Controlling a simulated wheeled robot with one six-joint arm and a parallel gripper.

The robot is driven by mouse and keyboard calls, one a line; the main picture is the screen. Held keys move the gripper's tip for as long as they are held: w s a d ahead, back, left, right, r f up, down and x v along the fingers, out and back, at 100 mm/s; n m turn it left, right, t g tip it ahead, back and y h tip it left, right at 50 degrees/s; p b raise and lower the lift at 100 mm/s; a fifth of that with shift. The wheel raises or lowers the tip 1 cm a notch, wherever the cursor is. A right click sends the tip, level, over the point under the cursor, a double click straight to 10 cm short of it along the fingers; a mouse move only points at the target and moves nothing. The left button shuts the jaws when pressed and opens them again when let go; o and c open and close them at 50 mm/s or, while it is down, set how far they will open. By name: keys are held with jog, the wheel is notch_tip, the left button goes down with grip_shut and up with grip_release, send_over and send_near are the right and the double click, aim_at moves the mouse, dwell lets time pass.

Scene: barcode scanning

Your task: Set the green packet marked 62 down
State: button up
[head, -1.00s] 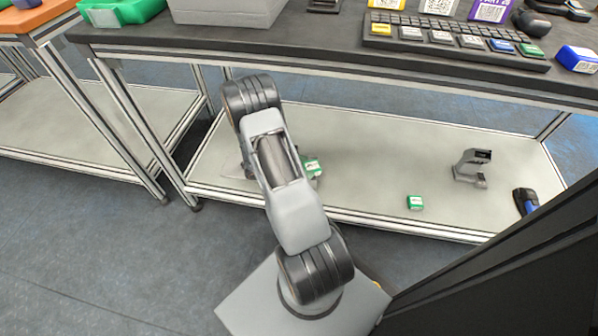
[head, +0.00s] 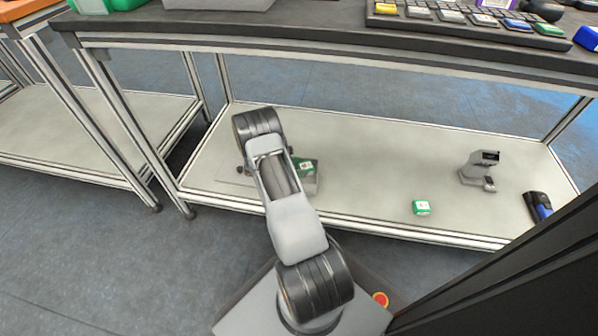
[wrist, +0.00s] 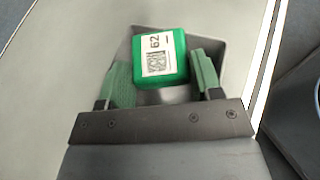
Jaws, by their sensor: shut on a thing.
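The green packet marked 62 (wrist: 160,58) sits between the fingers of my gripper (wrist: 161,76), label facing the wrist camera. My gripper is shut on it. In the head view the packet (head: 305,166) shows partly beside my forearm, which hides the gripper itself. A grey flat tray-like piece (wrist: 211,46) lies beneath the packet in the wrist view. It also shows on the lower shelf in the head view (head: 311,186). I cannot tell whether the packet touches it.
The lower shelf (head: 370,160) is mostly clear. Another green packet (head: 421,207) lies near its front edge, with a grey stand (head: 480,170) and a blue-black scanner (head: 538,206) to the right. The tabletop (head: 330,27) overhangs the shelf, with a metal leg (head: 135,125) at left.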

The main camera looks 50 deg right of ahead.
jog(key=shift+f, duration=0.45)
jog(key=shift+f, duration=0.1)
jog(key=shift+f, duration=0.35)
jog(key=shift+f, duration=0.15)
jog(key=o, duration=0.7)
jog(key=shift+s+a+f, duration=0.1)
jog(key=shift+f, duration=0.05)
jog(key=shift+o, duration=0.2)
